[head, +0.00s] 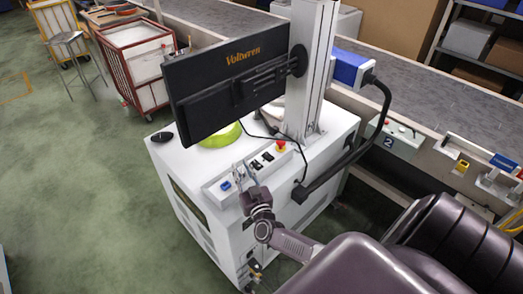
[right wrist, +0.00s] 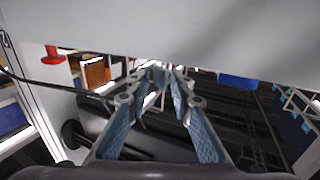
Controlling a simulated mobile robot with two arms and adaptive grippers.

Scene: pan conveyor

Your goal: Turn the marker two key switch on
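The marker is a white cabinet (head: 185,165) with a sloped control panel (head: 213,192) along its front top edge. The panel has a blue button (head: 226,185), black switches (head: 256,165) and a red emergency stop (head: 281,146). The key switch is too small to pick out; my gripper may hide it. My right gripper (head: 244,168) is at the panel, between the blue button and the black switches. In the right wrist view its blue-padded fingers (right wrist: 160,82) are apart with nothing clear between them; contact cannot be told. My left gripper is not in view.
A black cable (head: 385,110) hangs at the right. A conveyor (head: 430,95) runs behind, with a box marked 2 (head: 395,140). Green floor (head: 90,200) is free at left.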

